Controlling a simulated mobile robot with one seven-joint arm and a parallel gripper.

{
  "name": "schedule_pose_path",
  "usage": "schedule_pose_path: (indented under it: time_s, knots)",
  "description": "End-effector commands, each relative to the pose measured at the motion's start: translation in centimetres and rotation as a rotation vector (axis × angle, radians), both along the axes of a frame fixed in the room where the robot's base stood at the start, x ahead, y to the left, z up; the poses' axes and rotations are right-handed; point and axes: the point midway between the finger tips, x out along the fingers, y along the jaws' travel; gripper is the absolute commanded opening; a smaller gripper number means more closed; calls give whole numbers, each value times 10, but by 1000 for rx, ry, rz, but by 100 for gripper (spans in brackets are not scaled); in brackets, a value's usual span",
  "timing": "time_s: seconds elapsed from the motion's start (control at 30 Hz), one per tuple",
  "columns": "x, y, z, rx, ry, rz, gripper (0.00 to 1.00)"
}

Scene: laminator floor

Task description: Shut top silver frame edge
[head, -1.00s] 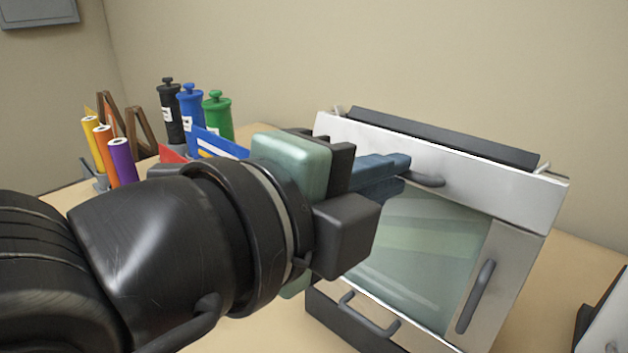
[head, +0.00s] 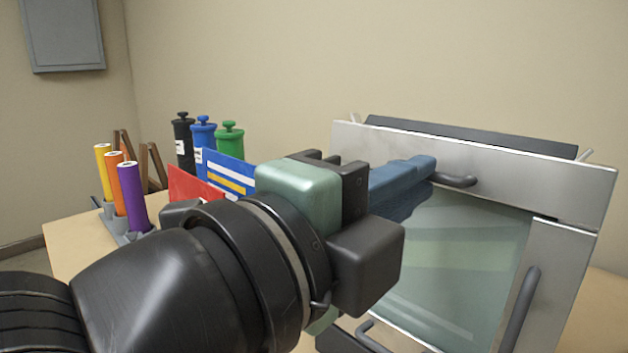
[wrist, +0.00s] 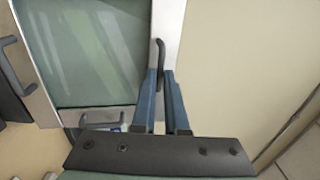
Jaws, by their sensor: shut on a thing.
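The top silver frame edge (head: 520,177) is a wide bar across the top of the tilted laminator, above a greenish glass panel (head: 455,260). Its dark handle (head: 458,181) sticks out of its front; the handle also shows in the wrist view (wrist: 160,60). My gripper (head: 425,172) has its blue fingers closed at the handle's left end. In the wrist view, the fingers (wrist: 160,78) are on either side of the handle's lower end. A thin dark gap shows between the top edge and the right frame edge (head: 560,270). My wrist hides the panel's left side.
The right frame edge has its own handle (head: 520,308), and another handle (head: 368,335) shows low at the front. Left of my arm are black, blue and green bottles (head: 230,140), red and blue cards (head: 228,172) and coloured rolls (head: 132,195). A wall stands close behind.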

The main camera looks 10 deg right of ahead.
Motion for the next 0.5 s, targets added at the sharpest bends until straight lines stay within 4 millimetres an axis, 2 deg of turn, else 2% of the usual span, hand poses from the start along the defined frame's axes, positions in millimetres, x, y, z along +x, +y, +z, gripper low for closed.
schedule_pose_path:
  time_s: [0.07, 0.1, 0.23, 0.5]
  knots:
    - [0, -1, 0, 0, 0, -1, 0]
    - [0, -1, 0, 0, 0, -1, 18]
    - [0, 0, 0, 0, 0, -1, 41]
    - [0, 0, 0, 0, 0, 0, 41]
